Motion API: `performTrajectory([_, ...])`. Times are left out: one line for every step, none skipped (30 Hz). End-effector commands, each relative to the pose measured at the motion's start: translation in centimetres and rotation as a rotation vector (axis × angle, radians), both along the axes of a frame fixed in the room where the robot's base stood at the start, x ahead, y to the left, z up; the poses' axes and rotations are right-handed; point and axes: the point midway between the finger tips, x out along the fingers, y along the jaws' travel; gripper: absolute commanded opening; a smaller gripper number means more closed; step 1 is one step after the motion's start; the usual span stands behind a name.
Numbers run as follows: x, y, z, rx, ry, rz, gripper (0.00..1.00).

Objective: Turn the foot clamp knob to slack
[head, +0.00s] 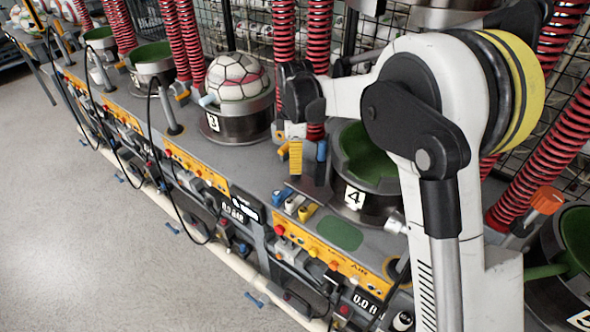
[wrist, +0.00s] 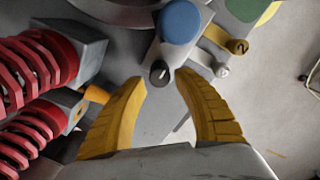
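My gripper (head: 290,158) is beside the press cup marked 4 (head: 353,198). In the wrist view its two yellow fingers (wrist: 161,84) are spread apart, with nothing held between them. A black lever tip marked 1 (wrist: 160,73) shows at the gap between the fingertips. A blue round cap (wrist: 181,21) is just above it. A yellow lever marked 2 (wrist: 228,40) and a pale tip marked 3 (wrist: 222,71) lie to the right. An orange part (wrist: 96,94) shows by the springs, left of the fingers. I cannot tell which is the foot clamp knob.
Red springs (wrist: 30,75) stand close at the wrist view's left. In the head view, a ball (head: 237,75) sits in cup 3 (head: 236,126). An orange knob (head: 546,200) is at the right. The front panel (head: 340,264) carries buttons. The floor (head: 100,250) at left is clear.

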Motion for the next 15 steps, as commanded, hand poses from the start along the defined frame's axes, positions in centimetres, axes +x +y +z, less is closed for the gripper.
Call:
performTrajectory([0.0,0.0,1.3,0.0,0.0,0.0,0.37])
performTrajectory([-0.1,0.0,2.0,0.0,0.0,0.0,0.37])
performTrajectory([0.0,0.0,2.9,0.0,0.0,0.0,0.37])
performTrajectory([0.0,0.0,3.6,0.0,0.0,0.001,0.37])
performTrajectory([0.0,0.0,4.2,0.0,0.0,0.001,0.37])
performTrajectory([0.0,0.0,5.0,0.0,0.0,0.001,0.37])
performTrajectory([0.0,0.0,5.5,0.0,0.0,0.001,0.37])
performTrajectory([0.0,0.1,5.9,0.0,0.0,0.001,0.37])
performTrajectory([0.0,0.1,6.5,0.0,0.0,0.001,0.37])
performTrajectory([0.0,0.1,6.8,0.0,0.0,0.001,0.37])
performTrajectory([0.0,0.1,7.2,0.0,0.0,0.001,0.37])
performTrajectory([0.0,0.1,7.5,0.0,0.0,0.001,0.37])
performTrajectory([0.0,0.1,7.6,0.0,0.0,0.001,0.37])
performTrajectory([0.0,0.1,7.8,0.0,0.0,0.001,0.37])
performTrajectory([0.0,0.1,7.9,0.0,0.0,0.001,0.37])
